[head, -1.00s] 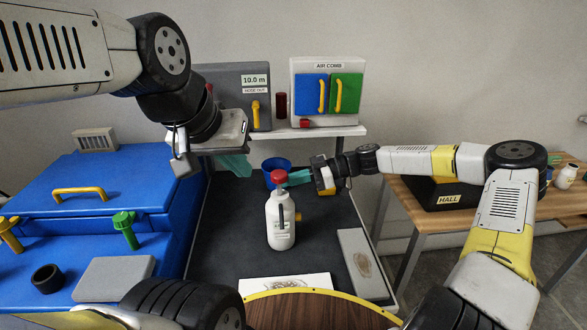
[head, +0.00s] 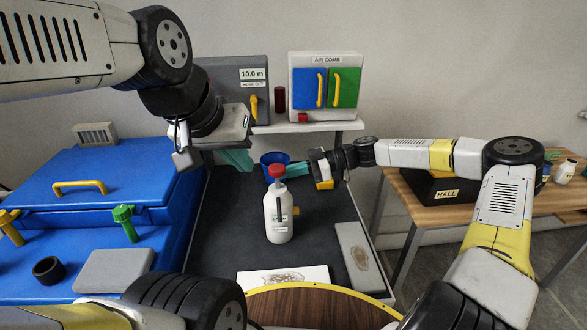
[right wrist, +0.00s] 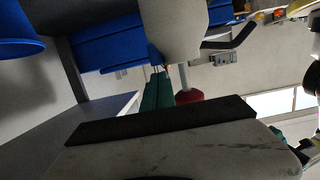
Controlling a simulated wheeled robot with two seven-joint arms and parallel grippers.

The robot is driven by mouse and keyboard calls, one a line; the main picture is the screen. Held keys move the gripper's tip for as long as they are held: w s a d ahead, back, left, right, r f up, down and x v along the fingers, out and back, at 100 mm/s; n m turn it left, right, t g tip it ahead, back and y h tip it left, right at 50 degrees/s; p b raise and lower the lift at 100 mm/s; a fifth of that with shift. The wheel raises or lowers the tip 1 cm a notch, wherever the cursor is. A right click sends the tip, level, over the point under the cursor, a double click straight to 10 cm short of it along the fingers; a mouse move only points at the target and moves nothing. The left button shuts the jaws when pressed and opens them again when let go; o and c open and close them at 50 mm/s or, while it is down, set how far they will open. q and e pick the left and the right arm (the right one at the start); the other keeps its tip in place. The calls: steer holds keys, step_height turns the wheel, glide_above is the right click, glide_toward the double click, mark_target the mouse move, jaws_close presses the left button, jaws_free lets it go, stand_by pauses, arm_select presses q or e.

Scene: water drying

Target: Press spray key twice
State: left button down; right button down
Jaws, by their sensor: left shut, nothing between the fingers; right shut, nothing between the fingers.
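A white spray bottle (head: 278,222) with a red top knob (head: 277,171) stands upright on the dark mat. A dark handle and a small orange part show on its right side. My right gripper (head: 296,170) is shut and empty, its teal fingers level with the knob and just right of it; I cannot tell whether they touch. In the right wrist view the shut teal fingers (right wrist: 158,92) show beside the red knob (right wrist: 190,96) and the white bottle body (right wrist: 172,28). My left gripper (head: 238,160) is shut and empty, up and left of the bottle.
A blue case (head: 110,170) stands at left. A white board (head: 283,277) and a grey board (head: 357,254) lie in front and at right. The hose and air comb panels (head: 324,85) are at the back.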

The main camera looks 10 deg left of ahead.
steer(key=r+v, duration=0.2)
steer(key=v, duration=0.8)
steer(key=shift+r, duration=0.1)
steer(key=s+m+h, duration=0.5)
steer(key=s+h, duration=0.3)
steer(key=s, duration=0.2)
steer(key=s+d+r+m+t+h, duration=0.4)
steer(key=s+d+r+m+t, duration=0.5)
steer(key=s+d+r+m, duration=0.5)
steer(key=s+d+r, duration=0.1)
steer(key=s, duration=0.2)
steer(key=shift+s+d+m+h, duration=0.15)
steer(key=shift+d+m+h, duration=0.15)
steer(key=shift+d+m, duration=0.1)
